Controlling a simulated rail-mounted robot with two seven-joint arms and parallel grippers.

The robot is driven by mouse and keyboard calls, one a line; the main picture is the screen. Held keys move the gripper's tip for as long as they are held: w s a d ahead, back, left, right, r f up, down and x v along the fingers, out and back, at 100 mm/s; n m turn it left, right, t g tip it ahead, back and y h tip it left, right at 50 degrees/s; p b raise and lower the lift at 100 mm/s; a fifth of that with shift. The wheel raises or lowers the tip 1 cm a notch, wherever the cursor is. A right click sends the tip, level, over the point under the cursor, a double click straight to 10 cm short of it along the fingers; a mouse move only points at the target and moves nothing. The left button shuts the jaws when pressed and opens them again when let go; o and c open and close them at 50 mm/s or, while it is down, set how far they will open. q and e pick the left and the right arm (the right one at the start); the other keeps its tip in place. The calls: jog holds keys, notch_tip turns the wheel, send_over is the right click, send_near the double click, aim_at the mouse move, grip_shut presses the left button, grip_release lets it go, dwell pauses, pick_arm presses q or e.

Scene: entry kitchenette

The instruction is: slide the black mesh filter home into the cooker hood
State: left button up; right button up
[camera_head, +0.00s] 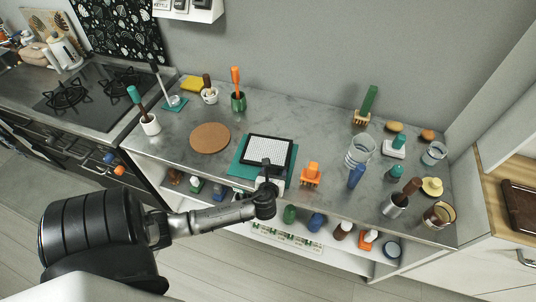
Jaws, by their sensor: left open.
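A flat panel with a black rim and a pale gridded face (268,150) lies on a teal mat (238,168) on the grey counter. It may be the mesh filter, but I cannot tell for sure. My left gripper (266,166) is open at the front edge of this panel, over the mat. I cannot tell whether its fingers touch the panel. The cooker hood is not recognisable in this view. My right gripper is out of view.
A gas hob (92,98) is at the left. A round cork mat (210,138) lies left of the teal mat. An orange brush (311,173) stands close on the right, with a clear container (360,150) beyond. The back-centre counter is clear.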

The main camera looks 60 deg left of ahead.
pick_arm(q)
jog(key=shift+w+a+f, duration=0.15)
jog(key=shift+w+a, duration=0.05)
jog(key=shift+a, duration=0.05)
jog(key=c, duration=1.1)
